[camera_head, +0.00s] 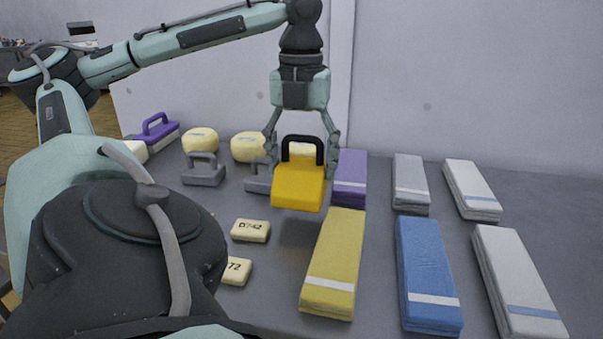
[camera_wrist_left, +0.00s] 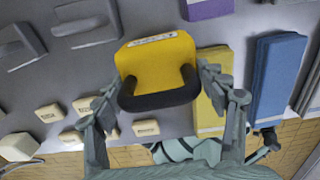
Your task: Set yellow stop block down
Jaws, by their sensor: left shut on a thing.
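The yellow stop block (camera_head: 299,192) has a black handle and hangs in my left gripper (camera_head: 301,158), whose fingers close in from both sides of the handle. My right gripper is not seen.
Grey handled blocks (camera_head: 203,177) and round yellow items (camera_head: 200,141) are at the back left. Small cream labelled blocks (camera_head: 250,230) lie front left. Narrow bare strips separate them.

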